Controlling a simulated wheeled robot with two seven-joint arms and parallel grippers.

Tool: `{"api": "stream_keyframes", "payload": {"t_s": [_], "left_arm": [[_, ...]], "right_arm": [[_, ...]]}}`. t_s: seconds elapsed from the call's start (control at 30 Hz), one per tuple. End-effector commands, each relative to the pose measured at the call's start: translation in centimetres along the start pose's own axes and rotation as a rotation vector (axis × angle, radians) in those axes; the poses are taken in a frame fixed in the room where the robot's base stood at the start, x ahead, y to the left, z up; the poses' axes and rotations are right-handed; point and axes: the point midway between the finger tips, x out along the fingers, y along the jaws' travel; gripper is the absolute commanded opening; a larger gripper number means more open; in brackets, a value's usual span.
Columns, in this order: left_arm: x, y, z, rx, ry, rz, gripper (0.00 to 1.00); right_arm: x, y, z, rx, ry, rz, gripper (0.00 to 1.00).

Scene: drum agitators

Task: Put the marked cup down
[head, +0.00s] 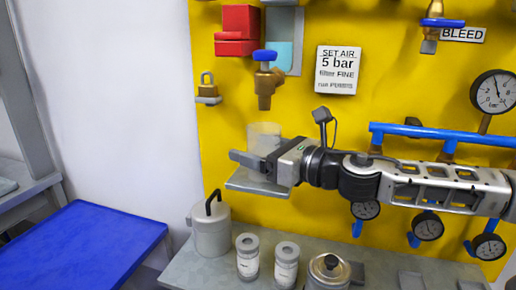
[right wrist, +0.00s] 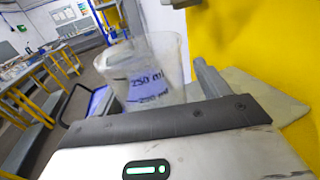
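The marked cup (head: 264,136) is a clear, upright beaker at the end of my right arm. In the right wrist view the cup (right wrist: 140,78) shows dark "250 ml" marks on a bluish band. My right gripper (head: 256,161) is closed around the cup's lower part, with one finger in front of it in the head view. In the right wrist view one finger (right wrist: 212,82) shows at the cup's right side. A flat grey plate (head: 258,184) lies just below the gripper. The cup's base is hidden, so contact with the plate cannot be told. My left gripper is not in view.
A brass tap (head: 265,82) with a blue handle hangs above the cup. The yellow panel (head: 225,125) with gauges stands close behind. A lidded grey can (head: 211,230) and two labelled jars (head: 248,256) stand on the bench below. A blue table top (head: 85,245) is at left.

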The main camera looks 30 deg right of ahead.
Motion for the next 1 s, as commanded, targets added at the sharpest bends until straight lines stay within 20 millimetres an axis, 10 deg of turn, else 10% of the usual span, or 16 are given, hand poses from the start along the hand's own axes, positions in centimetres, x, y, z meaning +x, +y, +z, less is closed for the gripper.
{"api": "stream_keyframes", "payload": {"t_s": [0.47, 1.0], "left_arm": [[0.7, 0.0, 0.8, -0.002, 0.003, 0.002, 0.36], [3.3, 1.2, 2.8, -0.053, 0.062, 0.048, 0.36]], "right_arm": [[-0.4, 0.0, 0.1, -0.011, -0.002, 0.004, 0.76], [-5.9, 0.0, 0.1, -0.008, -0.005, -0.001, 0.76]]}}
